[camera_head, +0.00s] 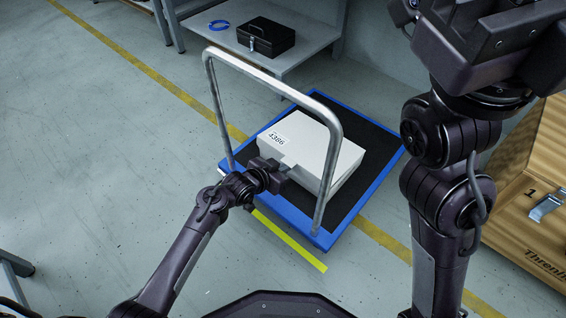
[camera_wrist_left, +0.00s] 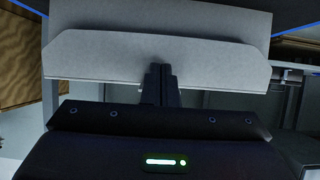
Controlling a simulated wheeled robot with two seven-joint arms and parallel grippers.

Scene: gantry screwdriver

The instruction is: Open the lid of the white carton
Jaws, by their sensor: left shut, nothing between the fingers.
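The white carton (camera_head: 308,143) sits on the trolley, with a label reading 4386 on top. Its lid looks down, with a seam showing along the right side. My left gripper (camera_head: 284,172) is shut and empty at the carton's near side, by the lid's front edge. In the left wrist view its closed fingers (camera_wrist_left: 158,84) overlap a pale flap of the carton (camera_wrist_left: 100,58); I cannot tell whether they touch it. My right arm rises close to the head camera at the upper right, and its fingers cannot be made out.
The blue-edged trolley (camera_head: 365,195) has a black deck and a grey tube handle (camera_head: 214,95) arching over my left gripper. A wooden crate (camera_head: 520,215) stands at the right. A black box (camera_head: 266,37) lies on a grey shelf behind.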

